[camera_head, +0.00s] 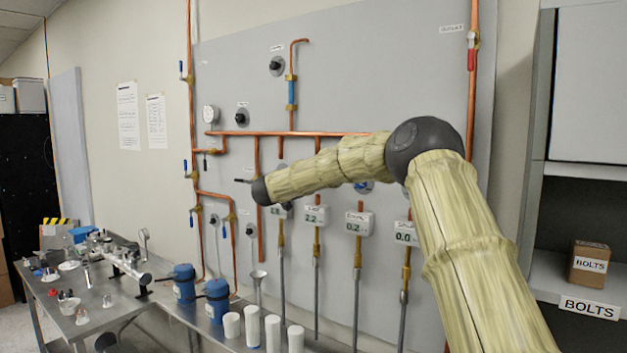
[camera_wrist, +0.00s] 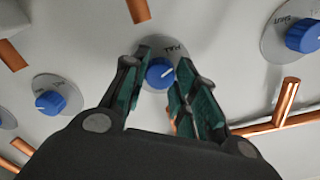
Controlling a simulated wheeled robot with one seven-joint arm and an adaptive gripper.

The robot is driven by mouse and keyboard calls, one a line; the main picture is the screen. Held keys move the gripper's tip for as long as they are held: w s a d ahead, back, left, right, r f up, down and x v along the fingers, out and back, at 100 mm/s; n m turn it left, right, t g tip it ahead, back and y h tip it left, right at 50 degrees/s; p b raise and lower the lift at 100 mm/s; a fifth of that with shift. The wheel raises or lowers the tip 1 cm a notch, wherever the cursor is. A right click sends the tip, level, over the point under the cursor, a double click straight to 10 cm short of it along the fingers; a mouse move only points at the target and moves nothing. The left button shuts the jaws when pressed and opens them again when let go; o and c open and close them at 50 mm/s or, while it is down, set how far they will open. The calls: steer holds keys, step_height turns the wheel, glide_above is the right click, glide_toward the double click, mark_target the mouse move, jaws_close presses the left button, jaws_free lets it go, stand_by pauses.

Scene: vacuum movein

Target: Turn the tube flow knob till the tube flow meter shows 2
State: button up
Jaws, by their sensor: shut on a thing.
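In the wrist view my gripper (camera_wrist: 160,75) is closed around a blue knob (camera_wrist: 160,72) on a pale round dial plate. The knob sits between the two fingertips, and a white pointer mark shows on it. In the head view my arm hides the gripper and this knob. Several white meters hang on the panel below my arm. One meter (camera_head: 313,215) reads about 2.2, another (camera_head: 356,223) reads 0.2 and another (camera_head: 404,233) reads 0.0. The leftmost meter (camera_head: 281,211) is partly hidden. I cannot tell from the small labels which one is the tube flow meter.
Other blue knobs flank the held one, one on the left (camera_wrist: 49,103) and one on the right (camera_wrist: 304,36). Copper pipes (camera_wrist: 284,102) run close by. A bench (camera_head: 140,300) with containers stands at the left, and shelving (camera_head: 575,215) at the right.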

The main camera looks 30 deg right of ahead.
steer(key=shift+f, duration=0.15)
steer(key=shift+c, duration=0.2)
steer(key=o, duration=1.1)
steer(key=shift+c, duration=0.2)
steer(key=v, duration=1.2)
